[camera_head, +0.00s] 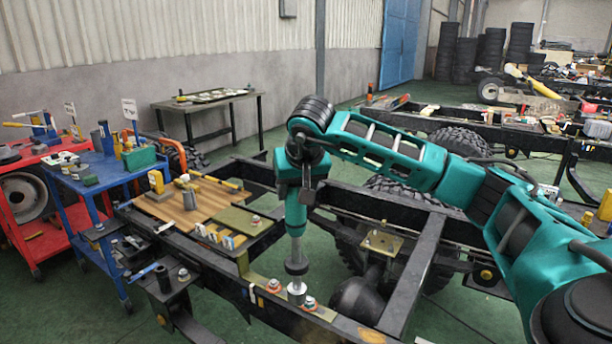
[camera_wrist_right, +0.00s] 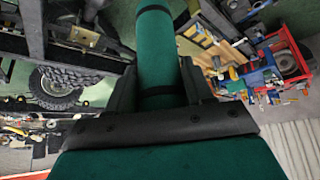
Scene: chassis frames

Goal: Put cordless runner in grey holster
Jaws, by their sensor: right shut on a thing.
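The cordless runner (camera_head: 296,218) is a teal upright cylinder with a narrower grey shaft and a dark collar at its lower end. My right gripper (camera_head: 303,184) is shut on its upper part. In the right wrist view the teal runner body (camera_wrist_right: 155,50) sits between two dark fingers. The runner's tip is low over the chassis rail, at a silver piece between red-ringed bolts; I cannot tell whether it touches. My left gripper is not in view.
A blue cart (camera_head: 105,175) and a red cart stand left. Tyres and cross beams (camera_head: 412,275) crowd the right.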

